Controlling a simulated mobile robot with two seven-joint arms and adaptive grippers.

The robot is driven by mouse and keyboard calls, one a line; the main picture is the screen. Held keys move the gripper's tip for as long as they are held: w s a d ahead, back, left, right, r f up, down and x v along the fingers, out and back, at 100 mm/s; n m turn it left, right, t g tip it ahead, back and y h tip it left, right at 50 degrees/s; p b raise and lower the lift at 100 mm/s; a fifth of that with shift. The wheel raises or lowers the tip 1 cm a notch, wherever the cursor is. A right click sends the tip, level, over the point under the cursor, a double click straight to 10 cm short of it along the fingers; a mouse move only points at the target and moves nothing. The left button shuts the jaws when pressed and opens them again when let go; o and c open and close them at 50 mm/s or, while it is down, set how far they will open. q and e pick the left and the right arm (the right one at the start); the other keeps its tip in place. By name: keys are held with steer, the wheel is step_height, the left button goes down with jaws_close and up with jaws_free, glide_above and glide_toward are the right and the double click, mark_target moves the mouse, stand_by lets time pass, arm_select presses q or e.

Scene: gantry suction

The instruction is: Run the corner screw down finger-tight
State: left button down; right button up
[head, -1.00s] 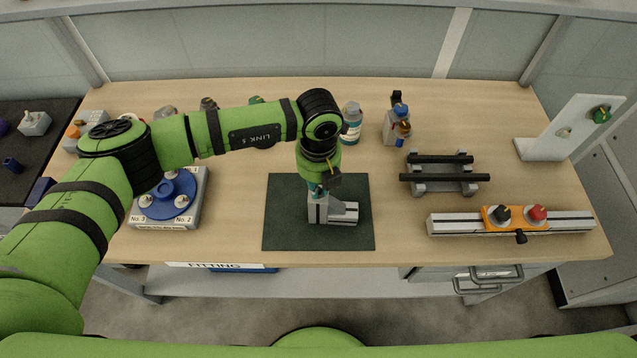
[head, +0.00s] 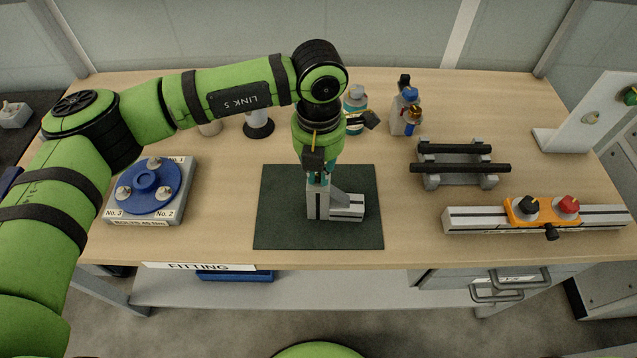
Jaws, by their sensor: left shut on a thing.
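A grey profile corner (head: 346,208), an upright post joined to a short lying profile by an angled bracket, stands on the dark green mat (head: 275,230). My left gripper (head: 318,180) points down from above, with its teal fingertips at the top of the upright post. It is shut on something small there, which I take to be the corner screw. The screw itself is hidden by the fingers, so how deep it sits cannot be seen. My right gripper is not in view.
A blue round holder (head: 145,192) on a grey base stands left. Bottles (head: 355,100) stand behind the arm. A black-barred rack (head: 430,182), a long rail (head: 470,222) with an orange carriage and a white angled stand (head: 590,110) are at right. Wood around the mat is clear.

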mark_target(319, 176)
arm_select(q)
steer(key=m+b, duration=0.8)
steer(key=b, duration=0.2)
steer(key=shift+f, duration=0.2)
steer(key=m+b, duration=0.2)
steer(key=m, duration=0.1)
steer(key=shift+r+m, duration=0.1)
steer(key=shift+m, duration=0.3)
steer(key=m+b, duration=0.2)
steer(key=m, duration=0.2)
steer(key=shift+r+m, duration=0.15)
steer(key=shift+m, duration=0.25)
steer(key=c, duration=1.3)
jaws_free()
steer(key=shift+o, duration=0.2)
steer(key=shift+r, duration=0.1)
step_height(319, 176, up, 12)
